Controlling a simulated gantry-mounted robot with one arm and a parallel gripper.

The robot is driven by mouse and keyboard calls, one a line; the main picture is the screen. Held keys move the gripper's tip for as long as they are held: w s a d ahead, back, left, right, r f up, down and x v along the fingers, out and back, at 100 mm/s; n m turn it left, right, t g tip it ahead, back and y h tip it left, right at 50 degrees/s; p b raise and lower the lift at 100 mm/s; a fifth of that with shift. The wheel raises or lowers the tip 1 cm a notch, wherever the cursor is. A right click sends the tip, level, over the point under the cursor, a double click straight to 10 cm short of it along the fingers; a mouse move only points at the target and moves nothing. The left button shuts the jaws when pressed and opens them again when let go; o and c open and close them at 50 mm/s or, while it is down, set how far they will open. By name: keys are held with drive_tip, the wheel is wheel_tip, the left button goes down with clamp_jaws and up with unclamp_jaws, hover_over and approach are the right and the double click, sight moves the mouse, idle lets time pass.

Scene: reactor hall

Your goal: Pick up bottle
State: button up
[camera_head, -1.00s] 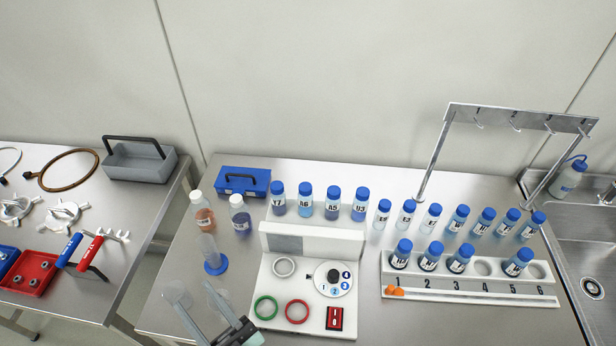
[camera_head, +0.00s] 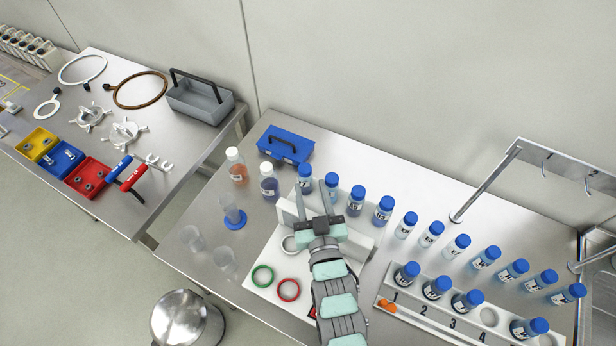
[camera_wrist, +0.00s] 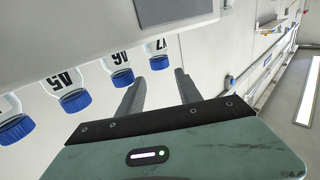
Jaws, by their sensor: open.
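Several blue-capped, labelled bottles stand in a row behind the white device. They include the Y7 bottle (camera_head: 305,180), A6 bottle (camera_head: 331,190), A5 bottle (camera_head: 356,200) and U3 bottle (camera_head: 382,211). My gripper (camera_head: 311,188) is open and empty over the device, its fingers pointing toward the Y7 and A6 bottles. In the wrist view, the gripper (camera_wrist: 160,82) has the Y7 bottle (camera_wrist: 156,50) just beyond its fingers. The A6 bottle (camera_wrist: 117,68) and A5 bottle (camera_wrist: 66,92) are to the left. I cannot tell whether a finger touches a bottle.
A white numbered rack (camera_head: 410,316) holds more blue-capped bottles at right. Two white-capped bottles, orange (camera_head: 237,168) and dark (camera_head: 269,182), stand left of the row. A blue toolbox (camera_head: 285,146) is behind. Glass vessels (camera_head: 228,262) and a metal hook stand (camera_head: 487,178) are nearby.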

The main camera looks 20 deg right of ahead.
sight(306, 175)
drive_tip(key=x, duration=0.5)
drive_tip(key=p+x, duration=0.1)
drive_tip(key=x, duration=0.1)
drive_tip(key=shift+w+f, duration=0.25)
drive_tip(key=shift+w, duration=0.15)
drive_tip(key=shift+c, duration=0.5)
clamp_jaws()
